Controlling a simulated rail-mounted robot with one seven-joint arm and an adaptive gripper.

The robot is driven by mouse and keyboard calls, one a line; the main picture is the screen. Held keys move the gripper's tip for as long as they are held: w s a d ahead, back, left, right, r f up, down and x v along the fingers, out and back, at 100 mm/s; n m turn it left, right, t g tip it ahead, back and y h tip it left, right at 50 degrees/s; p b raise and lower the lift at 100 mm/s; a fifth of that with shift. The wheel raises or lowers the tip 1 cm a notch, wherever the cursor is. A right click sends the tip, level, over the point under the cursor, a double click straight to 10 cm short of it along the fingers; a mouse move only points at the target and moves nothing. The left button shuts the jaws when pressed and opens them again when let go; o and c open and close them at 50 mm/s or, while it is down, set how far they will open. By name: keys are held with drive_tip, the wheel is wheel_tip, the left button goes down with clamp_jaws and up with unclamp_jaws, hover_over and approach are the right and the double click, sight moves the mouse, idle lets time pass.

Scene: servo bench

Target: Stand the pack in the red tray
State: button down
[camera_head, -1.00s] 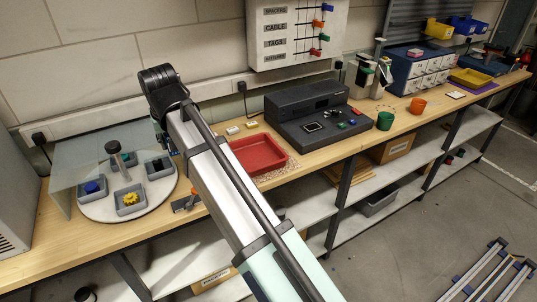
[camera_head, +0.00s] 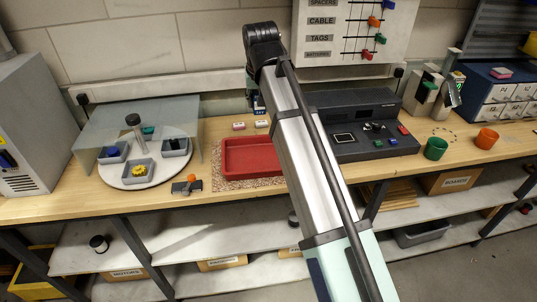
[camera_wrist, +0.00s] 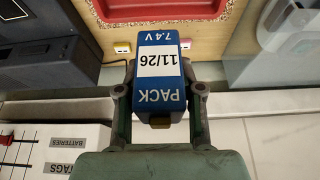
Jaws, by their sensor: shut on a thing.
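In the wrist view a blue pack (camera_wrist: 160,78) with a white label reading "PACK 11/26 7.4 V" sits between the fingers of my gripper (camera_wrist: 160,98), which is shut on it. In the head view a little of the blue pack (camera_head: 258,104) shows below the dark wrist, near the wall; the fingers are mostly hidden there. The red tray (camera_head: 248,158) lies on a speckled mat on the bench, nearer the front than the pack, its right end behind my arm. The tray (camera_wrist: 160,8) also shows at the top of the wrist view, apart from the pack.
Two small blocks (camera_head: 239,126) lie behind the tray. A dark console (camera_head: 365,120) stands right of it. A round turntable (camera_head: 122,181) with grey bins and a clear screen (camera_head: 180,108) stands left.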

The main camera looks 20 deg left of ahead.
sight(259, 155)
wheel_tip(259, 155, down, 19)
drive_tip(key=p, duration=0.2)
drive_tip(key=shift+p, duration=0.4)
drive_tip(key=shift+f, duration=0.2)
drive_tip(key=c, duration=0.7)
unclamp_jaws()
drive_tip(key=b+v, duration=0.1)
drive_tip(key=v, duration=1.1)
drive_tip(key=shift+a+r+b, duration=0.1)
drive_tip(key=shift+r+b, duration=0.15)
drive_tip(key=shift+b, duration=0.1)
